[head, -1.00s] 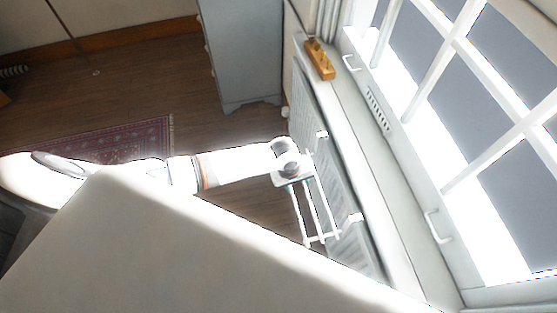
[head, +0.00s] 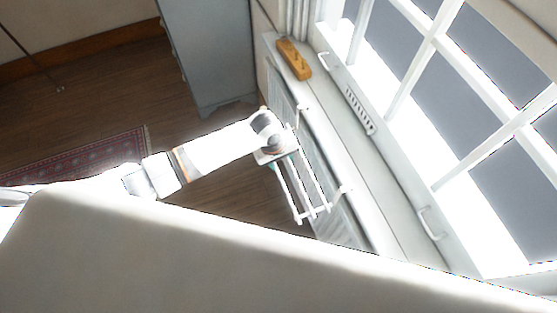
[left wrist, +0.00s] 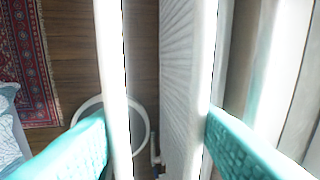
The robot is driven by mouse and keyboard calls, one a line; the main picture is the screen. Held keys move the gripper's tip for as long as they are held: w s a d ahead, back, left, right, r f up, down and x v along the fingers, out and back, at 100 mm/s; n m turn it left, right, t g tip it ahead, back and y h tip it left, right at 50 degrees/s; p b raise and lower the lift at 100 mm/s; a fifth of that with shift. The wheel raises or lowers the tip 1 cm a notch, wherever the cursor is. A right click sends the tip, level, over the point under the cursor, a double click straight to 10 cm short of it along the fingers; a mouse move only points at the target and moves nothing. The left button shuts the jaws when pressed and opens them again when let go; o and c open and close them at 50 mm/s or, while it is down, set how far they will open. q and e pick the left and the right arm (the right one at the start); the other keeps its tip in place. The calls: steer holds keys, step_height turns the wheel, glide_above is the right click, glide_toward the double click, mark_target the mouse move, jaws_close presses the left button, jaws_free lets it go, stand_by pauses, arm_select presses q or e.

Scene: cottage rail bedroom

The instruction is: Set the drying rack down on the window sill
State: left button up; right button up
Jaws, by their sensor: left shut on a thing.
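The drying rack (head: 313,213) is a white frame of thin bars, with short arms pointing toward the window. In the left wrist view, two long white bars of the rack (left wrist: 113,70) run between the teal fingers of my left gripper (left wrist: 156,120). The window sill (head: 350,155) is the pale strip below the window, right of the rack. The rack hangs beside the sill, over the radiator; whether its arms touch the sill I cannot tell. My right gripper is not in view.
A wooden block with pegs (head: 294,59) sits at the sill's far end. A ribbed radiator (left wrist: 180,80) is below the sill. A grey cabinet (head: 210,55) stands at the back. A round white rim (left wrist: 143,118) shows on the floor. The sill's middle looks clear.

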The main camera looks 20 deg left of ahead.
mark_target(328, 153)
arm_select(q)
steer(key=shift+w+d, duration=0.5)
steer(key=shift+d, duration=0.25)
steer(key=shift+w+d+f+b, duration=0.1)
steer(key=shift+w+d+b, duration=0.35)
steer(key=shift+w+d, duration=0.35)
steer(key=shift+w+d+f+b, duration=0.1)
steer(key=shift+w+d+b, duration=0.4)
steer(key=shift+d, duration=0.5)
steer(key=shift+w+d+f+b, duration=0.4)
steer(key=shift+w+d+b, duration=0.55)
steer(key=shift+d, duration=0.3)
steer(key=shift+w+d+f+b, duration=0.35)
steer(key=shift+w+d+b, duration=0.6)
steer(key=shift+d, duration=0.25)
steer(key=shift+w+d+f+b, duration=0.4)
steer(key=shift+w+d+b, duration=0.5)
steer(key=shift+d, duration=0.35)
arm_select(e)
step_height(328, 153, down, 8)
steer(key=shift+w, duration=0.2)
arm_select(q)
steer(key=shift+s, duration=0.1)
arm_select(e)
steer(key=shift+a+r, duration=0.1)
arm_select(q)
steer(key=o, duration=1)
steer(key=shift+o, duration=0.2)
